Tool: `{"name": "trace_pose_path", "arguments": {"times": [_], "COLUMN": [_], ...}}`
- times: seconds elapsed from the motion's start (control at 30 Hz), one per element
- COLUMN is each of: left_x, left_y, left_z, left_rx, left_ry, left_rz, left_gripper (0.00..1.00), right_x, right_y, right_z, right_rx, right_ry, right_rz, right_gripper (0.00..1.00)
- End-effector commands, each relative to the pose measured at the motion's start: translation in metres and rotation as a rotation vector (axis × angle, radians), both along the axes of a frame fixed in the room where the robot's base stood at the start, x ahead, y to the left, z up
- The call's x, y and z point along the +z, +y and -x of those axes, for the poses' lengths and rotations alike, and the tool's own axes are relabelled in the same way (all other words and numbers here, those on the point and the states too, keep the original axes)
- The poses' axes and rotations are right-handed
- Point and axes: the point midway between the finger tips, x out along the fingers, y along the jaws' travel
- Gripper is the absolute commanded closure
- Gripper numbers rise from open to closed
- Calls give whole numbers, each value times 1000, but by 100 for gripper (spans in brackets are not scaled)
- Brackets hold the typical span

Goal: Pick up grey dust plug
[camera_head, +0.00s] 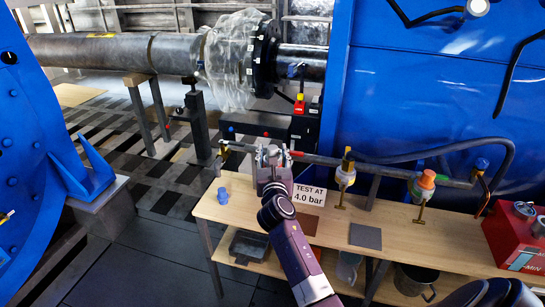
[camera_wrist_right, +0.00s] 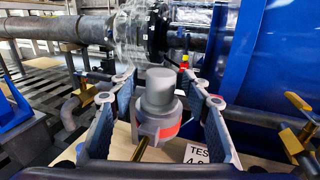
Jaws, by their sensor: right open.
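The grey dust plug (camera_wrist_right: 159,90) is a rounded grey cap in the middle of the right wrist view. It sits upright on a grey fitting with a red band (camera_wrist_right: 168,131). My right gripper (camera_wrist_right: 160,100) is open, with one finger on each side of the plug and a visible gap on both sides. In the head view my right gripper (camera_head: 271,154) is above the left part of the wooden bench, at the pipe. There the gripper largely hides the plug. My left gripper is not in view.
The wooden bench (camera_head: 318,228) carries a "TEST AT 4.0 bar" sign (camera_head: 309,195), a loose blue cap (camera_head: 222,195) and a grey square plate (camera_head: 365,236). A red box (camera_head: 515,240) is at far right.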

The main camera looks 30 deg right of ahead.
Motion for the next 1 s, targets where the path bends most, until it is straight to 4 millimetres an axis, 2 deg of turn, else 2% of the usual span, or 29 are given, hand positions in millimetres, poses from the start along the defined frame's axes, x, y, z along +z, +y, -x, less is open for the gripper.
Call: {"name": "trace_pose_path", "arguments": {"times": [0.23,0.6,0.87,1.0], "left_x": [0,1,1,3], "left_y": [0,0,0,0], "left_z": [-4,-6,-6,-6], "left_rx": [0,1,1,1], "left_ry": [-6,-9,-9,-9], "left_rz": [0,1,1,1], "left_gripper": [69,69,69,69], "right_x": [0,0,1,9], "right_y": [0,0,-1,-1], "right_z": [-1,-1,-1,-1], "right_rx": [1,0,0,0], "right_ry": [-1,0,-2,-3], "right_rz": [1,0,1,3], "right_gripper": [58,99,100,100]}}
